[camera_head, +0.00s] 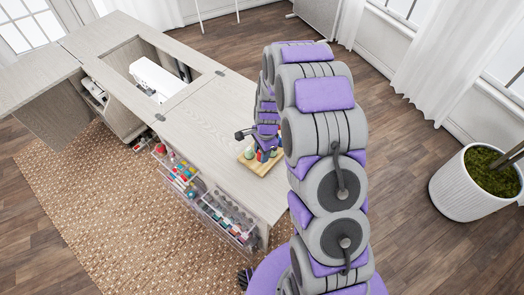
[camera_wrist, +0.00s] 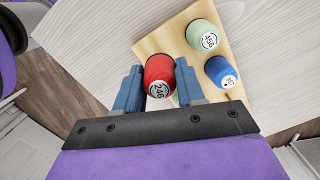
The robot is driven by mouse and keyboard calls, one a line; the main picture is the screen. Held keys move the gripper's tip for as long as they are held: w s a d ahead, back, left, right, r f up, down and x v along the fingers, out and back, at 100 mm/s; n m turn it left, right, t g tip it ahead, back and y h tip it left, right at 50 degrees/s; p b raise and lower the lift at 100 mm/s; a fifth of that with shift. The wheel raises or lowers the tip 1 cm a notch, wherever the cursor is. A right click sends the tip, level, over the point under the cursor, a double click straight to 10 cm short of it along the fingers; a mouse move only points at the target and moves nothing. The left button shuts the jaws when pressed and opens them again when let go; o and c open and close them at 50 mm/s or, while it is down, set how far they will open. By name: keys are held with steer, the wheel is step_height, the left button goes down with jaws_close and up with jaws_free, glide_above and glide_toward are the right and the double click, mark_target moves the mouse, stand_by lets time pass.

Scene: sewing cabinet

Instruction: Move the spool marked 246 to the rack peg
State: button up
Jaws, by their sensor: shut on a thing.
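The red spool marked 246 (camera_wrist: 160,73) is between the two fingers of my gripper (camera_wrist: 160,88) in the wrist view, and the gripper is shut on it. Behind it lies the light wooden rack board (camera_wrist: 165,38), on the pale cabinet top. A green spool marked 456 (camera_wrist: 202,36) and a blue spool (camera_wrist: 221,72) stand on the board to the right of the red spool. I cannot tell whether the red spool touches the board. In the head view my gripper (camera_head: 268,138) is over the rack board (camera_head: 262,168), and my arm hides part of it. No bare peg shows clearly.
The cabinet top (camera_head: 210,110) is mostly clear. A white sewing machine (camera_head: 155,80) sits in its opening. Open bins of coloured supplies (camera_head: 180,172) hang along the cabinet's front side. A white planter (camera_head: 465,185) stands on the floor at right.

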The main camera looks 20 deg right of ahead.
steer(key=shift+f, duration=1.5)
stand_by(0.4)
steer(key=o, duration=1.1)
step_height(320, 180, up, 17)
steer(key=d+p, duration=0.2)
steer(key=p, duration=0.1)
steer(key=shift+w, duration=0.25)
steer(key=shift+r, duration=0.1)
